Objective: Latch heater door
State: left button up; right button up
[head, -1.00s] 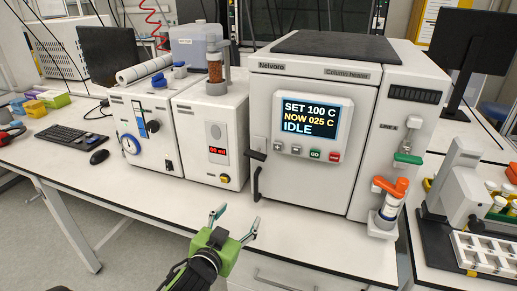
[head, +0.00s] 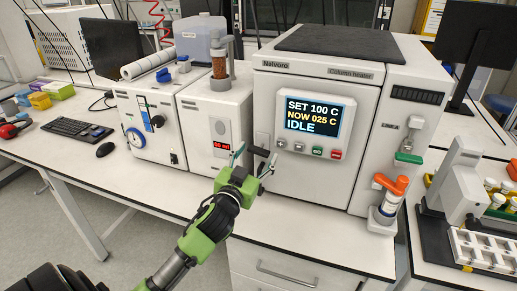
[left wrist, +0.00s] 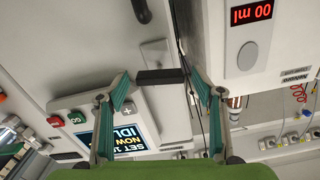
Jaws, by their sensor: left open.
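The column heater (head: 310,180) is a white box with a front door (head: 310,92) that looks shut against the body. Its screen (head: 313,117) reads SET 100 C, NOW 025 C, IDLE. A black latch lever (head: 258,151) lies about level at the door's left edge. My left gripper (head: 253,158) is open in front of the latch lever. In the left wrist view, which is upside down, the lever (left wrist: 160,76) lies between the spread fingertips. The black door handle (left wrist: 142,10) shows at that view's top edge; the gripper hides it in the head view. My right gripper is not in view.
A white pump unit with a red display (head: 221,145) stands close to the heater's left. An orange-handled valve (head: 391,184) projects from the heater's right side. The bench top (head: 300,225) in front of the heater is clear.

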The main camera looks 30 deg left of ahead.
pick_arm(q)
jog(key=shift+x, duration=0.95)
jog(key=c, duration=1.1)
